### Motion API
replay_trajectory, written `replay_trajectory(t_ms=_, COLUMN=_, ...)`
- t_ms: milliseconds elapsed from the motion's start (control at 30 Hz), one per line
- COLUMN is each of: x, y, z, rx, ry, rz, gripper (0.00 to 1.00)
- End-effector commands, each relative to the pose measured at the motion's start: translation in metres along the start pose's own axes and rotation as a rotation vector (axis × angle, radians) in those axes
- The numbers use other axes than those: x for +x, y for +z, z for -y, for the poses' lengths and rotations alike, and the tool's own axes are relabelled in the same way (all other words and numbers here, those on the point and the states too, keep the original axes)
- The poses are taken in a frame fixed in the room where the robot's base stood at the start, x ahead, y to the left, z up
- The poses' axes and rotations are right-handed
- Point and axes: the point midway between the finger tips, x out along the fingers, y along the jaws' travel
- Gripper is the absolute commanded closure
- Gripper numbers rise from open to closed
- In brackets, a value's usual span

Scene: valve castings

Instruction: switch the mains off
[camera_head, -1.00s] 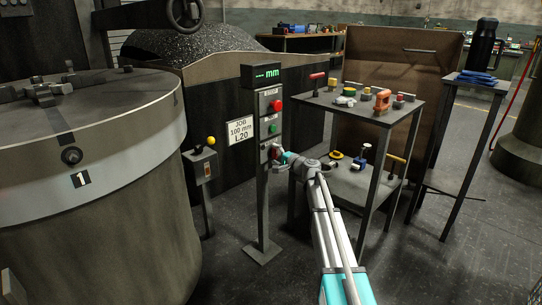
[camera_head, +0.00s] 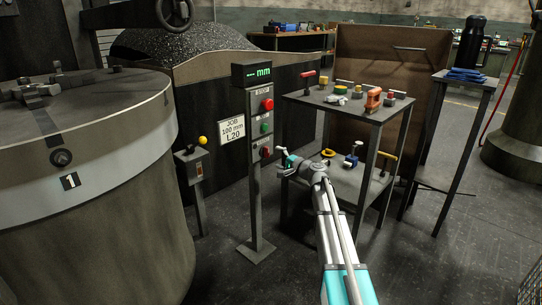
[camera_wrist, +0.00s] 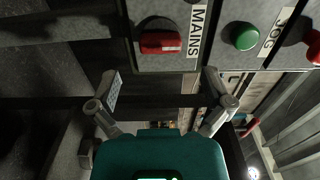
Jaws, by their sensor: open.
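The mains switch (camera_head: 264,152) is a red handle low on the grey control post, below a green button (camera_head: 264,127) and a red button (camera_head: 267,104). In the wrist view the red handle (camera_wrist: 161,42) sits beside the word MAINS, its long side lying along the post. My gripper (camera_head: 283,158) is just right of the switch in the head view. In the wrist view my gripper (camera_wrist: 162,82) is open and empty, with the handle ahead of the gap between its fingers. The fingers look apart from the handle.
A small pedestal with a yellow knob (camera_head: 202,140) stands left of the post. A large drum (camera_head: 95,190) fills the left. A two-level tool stand (camera_head: 350,108) is right of the post, close to my arm. A stool with a bottle (camera_head: 472,42) stands further right.

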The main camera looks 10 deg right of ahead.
Motion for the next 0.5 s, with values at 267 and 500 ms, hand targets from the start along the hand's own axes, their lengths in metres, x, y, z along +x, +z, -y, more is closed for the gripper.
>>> replay_trajectory(t_ms=267, x=-0.044, y=0.002, z=0.000, rx=-0.001, ry=0.001, rz=0.000, gripper=0.00)
replay_trajectory(t_ms=500, x=-0.059, y=0.001, z=0.000, rx=-0.001, ry=0.001, rz=0.001, gripper=0.00)
